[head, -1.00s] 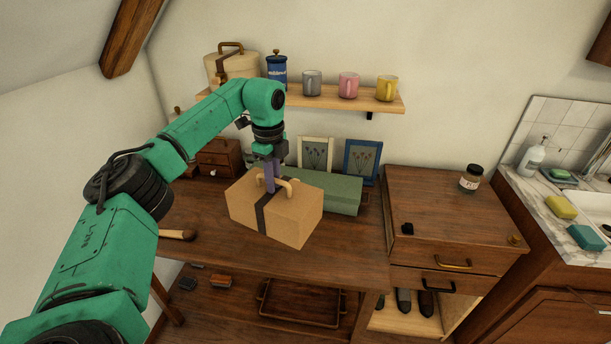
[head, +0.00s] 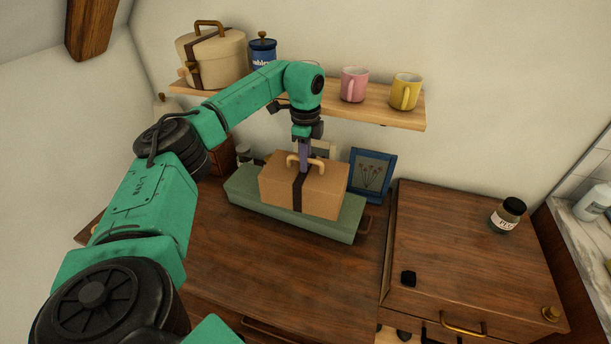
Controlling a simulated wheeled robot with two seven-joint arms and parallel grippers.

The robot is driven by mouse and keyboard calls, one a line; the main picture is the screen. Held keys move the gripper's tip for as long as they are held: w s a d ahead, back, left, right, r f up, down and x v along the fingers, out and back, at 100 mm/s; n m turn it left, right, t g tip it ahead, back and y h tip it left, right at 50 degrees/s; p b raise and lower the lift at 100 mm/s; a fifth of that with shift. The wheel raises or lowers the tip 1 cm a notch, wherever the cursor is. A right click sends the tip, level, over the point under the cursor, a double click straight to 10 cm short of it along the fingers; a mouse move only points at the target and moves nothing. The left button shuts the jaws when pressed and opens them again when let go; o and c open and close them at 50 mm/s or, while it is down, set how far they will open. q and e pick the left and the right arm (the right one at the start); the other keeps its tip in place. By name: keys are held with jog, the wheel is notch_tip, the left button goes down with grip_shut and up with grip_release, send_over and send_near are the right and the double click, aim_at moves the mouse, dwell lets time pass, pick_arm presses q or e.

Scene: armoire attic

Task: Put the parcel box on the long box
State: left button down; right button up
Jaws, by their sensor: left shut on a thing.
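The parcel box (head: 325,191) is a tan cardboard box with a dark strap and a pale handle on top. My left gripper (head: 305,164) is shut on its handle from above. The parcel box is over the middle of the long box, upright, with green showing at both ends and along the front. I cannot tell whether the two touch. My right gripper is not in view.
A shelf (head: 380,108) above holds a round case (head: 212,60), a blue canister (head: 262,52), a pink mug (head: 354,85) and a yellow mug (head: 405,92). A blue frame (head: 371,174) stands behind the long box. A cabinet (head: 455,248) with a jar (head: 508,215) is at right. The table front is clear.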

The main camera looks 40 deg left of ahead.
aim_at(305, 177)
pick_arm(q)
jog(key=shift+s+f+p, duration=0.2)
jog(key=shift+s+f, duration=0.15)
jog(key=shift+f, duration=0.2)
jog(key=shift+s+f+p, duration=0.15)
jog(key=shift+s+f, duration=0.2)
jog(key=shift+f, duration=0.2)
jog(key=f, duration=0.1)
jog(key=w+f, duration=0.1)
jog(key=f, duration=0.1)
jog(key=shift+f, duration=0.1)
jog(key=shift+w+f, duration=0.1)
jog(key=shift+f, duration=0.05)
jog(key=c, duration=0.8)
grip_release()
jog(key=shift+c, duration=0.2)
notch_tip(305, 177, up, 12)
jog(key=shift+f+b, duration=0.25)
jog(key=shift+b, duration=1)
jog(key=shift+r, duration=0.4)
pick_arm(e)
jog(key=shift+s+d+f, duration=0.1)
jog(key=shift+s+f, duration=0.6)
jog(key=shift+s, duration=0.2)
